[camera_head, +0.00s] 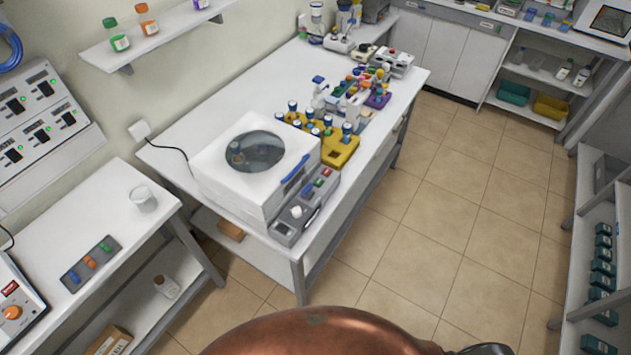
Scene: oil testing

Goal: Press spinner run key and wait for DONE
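The spinner, a white box with a round dark window in its lid (212,187), stands on the middle white table. Its lid looks closed, and a blue handle lies along its right edge. A grey control panel (305,208) runs along the spinner's front right side. It carries small coloured keys, including a blue one, a green one (318,183) and a red one (326,172), and a white knob (296,211). Key labels and any display text are too small to read. Neither gripper shows in the head view.
A yellow rack (341,155) with several blue-capped bottles stands just behind the spinner. A lower table (112,211) at left holds a white beaker (143,198) and a grey strip with coloured keys (90,262). The tiled floor (440,230) on the right is clear.

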